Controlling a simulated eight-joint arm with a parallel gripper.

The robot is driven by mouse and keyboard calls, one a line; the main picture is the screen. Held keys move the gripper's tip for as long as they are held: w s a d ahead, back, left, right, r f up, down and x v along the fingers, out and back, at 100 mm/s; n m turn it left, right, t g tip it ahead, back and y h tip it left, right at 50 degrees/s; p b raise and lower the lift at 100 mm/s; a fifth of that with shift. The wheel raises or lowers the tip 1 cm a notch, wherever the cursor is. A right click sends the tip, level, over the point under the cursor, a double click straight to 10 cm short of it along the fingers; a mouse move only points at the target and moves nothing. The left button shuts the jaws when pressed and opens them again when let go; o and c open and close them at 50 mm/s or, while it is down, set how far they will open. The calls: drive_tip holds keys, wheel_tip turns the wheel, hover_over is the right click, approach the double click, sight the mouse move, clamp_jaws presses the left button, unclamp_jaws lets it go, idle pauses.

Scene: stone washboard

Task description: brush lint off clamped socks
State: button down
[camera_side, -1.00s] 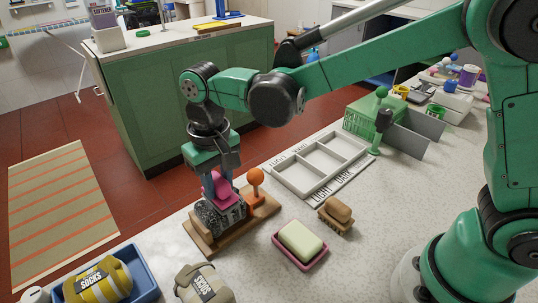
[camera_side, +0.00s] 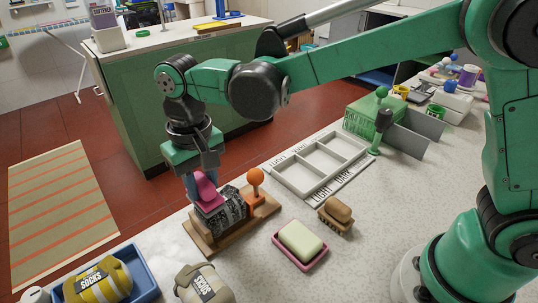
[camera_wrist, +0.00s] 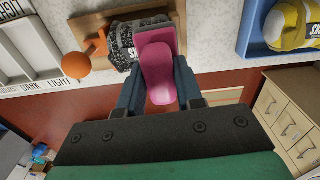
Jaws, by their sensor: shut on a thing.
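My gripper (camera_side: 203,186) is shut on a pink lint brush (camera_side: 207,193), and its two fingers also show in the wrist view (camera_wrist: 160,92) on either side of the pink handle (camera_wrist: 159,75). The brush head lies over the left end of a dark speckled sock bundle (camera_side: 231,211); it appears to touch the bundle. The bundle rests on a wooden board (camera_side: 206,240) with an orange clamp knob (camera_side: 255,177) at its right. The bundle also shows in the wrist view (camera_wrist: 122,42), partly hidden by the brush.
Yellow socks (camera_side: 98,284) lie in a blue tray (camera_side: 141,270); a beige sock bundle (camera_side: 205,285) is nearby. A soap dish (camera_side: 302,263), a brown brush (camera_side: 337,213) and a sorting tray (camera_side: 283,181) stand right of the board. Bare counter lies between them.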

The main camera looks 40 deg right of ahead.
drive_tip(key=shift+r, duration=3.25)
